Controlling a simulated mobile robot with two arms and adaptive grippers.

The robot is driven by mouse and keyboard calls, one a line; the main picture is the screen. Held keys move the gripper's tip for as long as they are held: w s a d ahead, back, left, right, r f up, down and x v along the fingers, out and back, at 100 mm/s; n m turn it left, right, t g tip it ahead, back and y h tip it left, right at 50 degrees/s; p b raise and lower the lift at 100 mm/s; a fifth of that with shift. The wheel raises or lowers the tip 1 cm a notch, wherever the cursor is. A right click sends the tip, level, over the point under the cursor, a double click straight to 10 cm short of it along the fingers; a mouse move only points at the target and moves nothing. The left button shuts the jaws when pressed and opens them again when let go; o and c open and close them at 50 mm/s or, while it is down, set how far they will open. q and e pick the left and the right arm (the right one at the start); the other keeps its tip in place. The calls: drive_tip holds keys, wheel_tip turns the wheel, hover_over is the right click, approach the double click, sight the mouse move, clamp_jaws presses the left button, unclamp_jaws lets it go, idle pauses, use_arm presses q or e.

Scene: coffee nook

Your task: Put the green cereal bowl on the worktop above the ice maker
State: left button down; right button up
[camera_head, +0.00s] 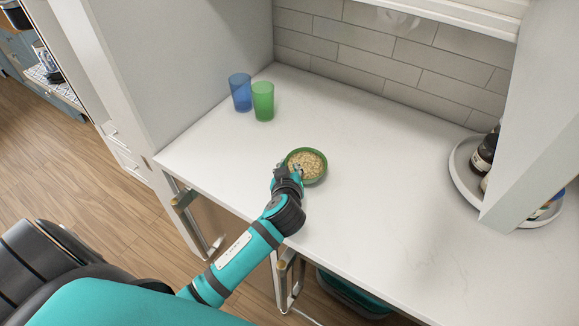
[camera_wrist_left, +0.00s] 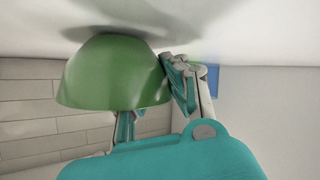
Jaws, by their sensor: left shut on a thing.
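The green cereal bowl (camera_head: 321,170) is filled with cereal and is at the front part of the white worktop (camera_head: 400,190). My left gripper (camera_head: 291,171) is shut on the near left side of the bowl's rim. In the left wrist view the bowl (camera_wrist_left: 112,75) appears upside down, with the left gripper's fingers (camera_wrist_left: 155,100) at its rim. The bowl's base is at or very close to the worktop; I cannot tell whether it touches. The ice maker is not clearly identifiable. My right gripper is not in view.
A blue cup (camera_head: 240,92) and a green cup (camera_head: 263,101) stand at the back left of the worktop. A round tray (camera_head: 462,170) with bottles is at the right, partly behind a white panel (camera_head: 525,130). The middle of the worktop is clear.

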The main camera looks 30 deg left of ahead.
use_arm(q)
drive_tip(key=shift+f, duration=0.15)
drive_tip(key=c, duration=1.5)
unclamp_jaws()
drive_tip(key=shift+o, duration=0.3)
drive_tip(key=shift+r, duration=0.25)
drive_tip(key=shift+s+d, duration=0.2)
drive_tip(key=shift+s, duration=0.1)
drive_tip(key=b+v, duration=0.2)
drive_tip(key=v, duration=0.8)
drive_tip(key=shift+s+d+r, duration=0.1)
drive_tip(key=shift+s+r, duration=0.05)
drive_tip(key=shift+s, duration=0.15)
drive_tip(key=shift+s+d+r, duration=0.1)
drive_tip(key=shift+s+r, duration=0.1)
drive_tip(key=shift+s, duration=0.1)
